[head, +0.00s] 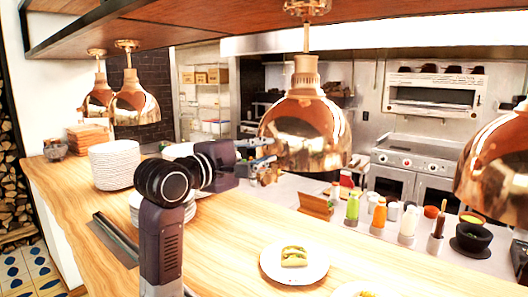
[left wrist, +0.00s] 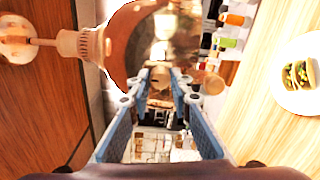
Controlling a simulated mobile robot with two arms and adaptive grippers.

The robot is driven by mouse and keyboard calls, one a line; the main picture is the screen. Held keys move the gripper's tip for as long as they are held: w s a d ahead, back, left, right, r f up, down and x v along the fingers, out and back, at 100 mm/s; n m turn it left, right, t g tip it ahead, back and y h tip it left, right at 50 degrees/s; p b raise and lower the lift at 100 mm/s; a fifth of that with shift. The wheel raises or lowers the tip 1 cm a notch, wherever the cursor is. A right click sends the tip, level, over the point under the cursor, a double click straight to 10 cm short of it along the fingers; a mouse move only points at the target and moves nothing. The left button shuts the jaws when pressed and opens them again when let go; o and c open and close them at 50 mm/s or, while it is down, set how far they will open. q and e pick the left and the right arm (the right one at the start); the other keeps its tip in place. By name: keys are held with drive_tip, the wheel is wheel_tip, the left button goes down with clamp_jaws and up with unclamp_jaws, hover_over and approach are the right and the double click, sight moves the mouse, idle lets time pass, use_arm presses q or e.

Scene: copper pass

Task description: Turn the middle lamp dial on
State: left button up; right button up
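A large copper lamp (head: 305,128) hangs in the middle of the head view, with a ribbed collar (head: 305,78) on top. In the left wrist view the lamp (left wrist: 130,45) fills the upper middle, its collar (left wrist: 85,43) at left. My left gripper (head: 262,162) reaches the lamp's lower left side in the head view; I cannot tell if it touches. In the left wrist view its blue fingers (left wrist: 157,90) stand apart, with a small roundish part (left wrist: 160,74) between or beyond the tips. I cannot tell whether this is the dial. My right gripper is out of view.
Other copper lamps hang at left (head: 135,102) and at right (head: 497,165). Below is a wooden counter (head: 225,235) with stacked plates (head: 114,165) and a plate with food (head: 294,275). Several bottles (head: 379,215) stand behind it. A wooden shelf (head: 190,20) is overhead.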

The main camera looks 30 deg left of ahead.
use_arm(q)
drive_tip(key=o, duration=0.5)
drive_tip(key=shift+c, duration=0.2)
drive_tip(key=s+a, duration=0.1)
drive_tip(key=s, duration=1.1)
drive_tip(key=shift+r, duration=0.15)
